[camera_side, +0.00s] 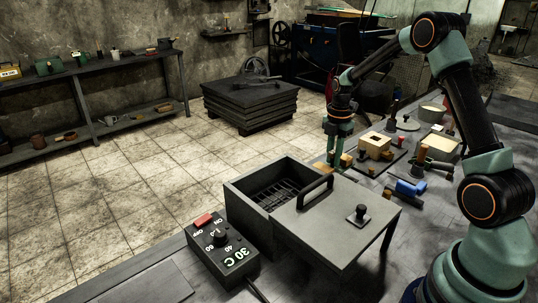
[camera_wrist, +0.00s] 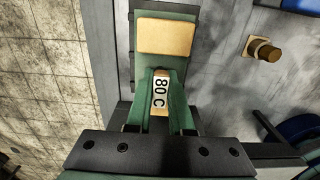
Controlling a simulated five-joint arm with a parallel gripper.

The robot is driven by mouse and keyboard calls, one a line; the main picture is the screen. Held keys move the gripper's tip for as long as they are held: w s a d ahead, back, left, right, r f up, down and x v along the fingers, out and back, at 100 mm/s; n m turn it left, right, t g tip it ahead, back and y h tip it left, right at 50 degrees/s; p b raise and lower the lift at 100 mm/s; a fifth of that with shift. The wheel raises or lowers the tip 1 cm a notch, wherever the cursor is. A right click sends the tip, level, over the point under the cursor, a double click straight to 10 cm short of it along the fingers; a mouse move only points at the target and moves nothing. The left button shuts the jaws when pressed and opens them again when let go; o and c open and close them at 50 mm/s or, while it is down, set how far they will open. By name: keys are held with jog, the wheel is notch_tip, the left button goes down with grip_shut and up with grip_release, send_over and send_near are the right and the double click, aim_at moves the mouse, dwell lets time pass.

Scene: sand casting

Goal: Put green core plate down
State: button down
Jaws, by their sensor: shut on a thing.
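The green core plate (camera_wrist: 171,10) is under my gripper (camera_wrist: 160,88) in the wrist view, with a flat tan block on its far part. A tan tag reading "80 C" shows between my green fingers, which are shut on the plate. In the side view my gripper (camera_side: 337,150) points down behind the grey oven box, low near the table's far edge. Only a small tan and dark bit of the plate shows there, so I cannot tell whether it touches the table.
The open grey oven box (camera_side: 243,200) with a rack inside stands in front, its handled lid (camera_side: 335,222) to the right. A control box (camera_side: 222,250) reads "30 C". A board with a tan cube (camera_side: 375,145) and a blue-handled tool (camera_side: 405,190) lie to the right.

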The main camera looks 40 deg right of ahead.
jog(key=shift+f, duration=2.15)
jog(key=shift+f, duration=0.15)
jog(key=c, duration=0.8)
grip_release()
